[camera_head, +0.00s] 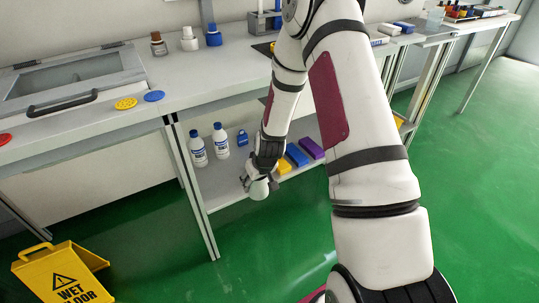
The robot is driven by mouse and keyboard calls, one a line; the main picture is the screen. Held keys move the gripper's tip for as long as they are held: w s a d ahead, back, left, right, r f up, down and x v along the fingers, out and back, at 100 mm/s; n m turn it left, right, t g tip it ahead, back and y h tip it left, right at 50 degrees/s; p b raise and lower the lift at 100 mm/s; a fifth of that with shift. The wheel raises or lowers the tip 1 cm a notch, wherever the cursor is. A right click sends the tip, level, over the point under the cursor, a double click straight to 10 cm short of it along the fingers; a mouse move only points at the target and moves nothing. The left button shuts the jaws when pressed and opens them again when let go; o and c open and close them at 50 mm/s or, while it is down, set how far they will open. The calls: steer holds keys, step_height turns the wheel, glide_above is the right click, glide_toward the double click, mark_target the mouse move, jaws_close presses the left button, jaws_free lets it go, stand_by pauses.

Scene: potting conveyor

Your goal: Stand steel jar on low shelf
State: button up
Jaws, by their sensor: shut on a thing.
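My gripper (256,180) points down at the front edge of the low shelf (218,188), under the workbench. It is shut on a small pale grey, rounded thing, which I take to be the steel jar (260,189). The jar shows just below the fingers, at about the shelf's front edge in the picture. I cannot tell whether it touches the shelf. The fingers and wrist hide its upper part.
On the low shelf, two white bottles with blue caps (198,148) and a small blue bottle (242,138) stand left of my gripper. Yellow, blue and purple boxes (297,155) lie to its right. A yellow wet-floor sign (62,275) is on the green floor at lower left.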

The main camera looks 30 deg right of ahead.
steer(key=shift+w+d+f+b, duration=0.1)
steer(key=shift+f+b, duration=0.15)
steer(key=shift+f, duration=0.25)
steer(key=shift+w+d+f+b, duration=0.1)
steer(key=shift+f+b, duration=0.1)
steer(key=shift+f, duration=0.3)
steer(key=shift+w+f, duration=0.1)
steer(key=w+a+b, duration=0.1)
steer(key=w+a, duration=0.1)
steer(key=w, duration=0.2)
steer(key=w+a+f+b, duration=0.1)
steer(key=w+a, duration=0.2)
steer(key=w, duration=0.1)
steer(key=w+a+b, duration=0.1)
steer(key=w+a, duration=0.2)
steer(key=w, duration=0.2)
steer(key=shift+w+a+f, duration=0.1)
steer(key=shift+a+f, duration=0.1)
steer(key=shift+f, duration=0.1)
steer(key=shift+f+b, duration=1.1)
steer(key=shift+f, duration=0.55)
steer(key=shift+f, duration=0.1)
steer(key=o, duration=1.3)
steer(key=shift+o, duration=0.2)
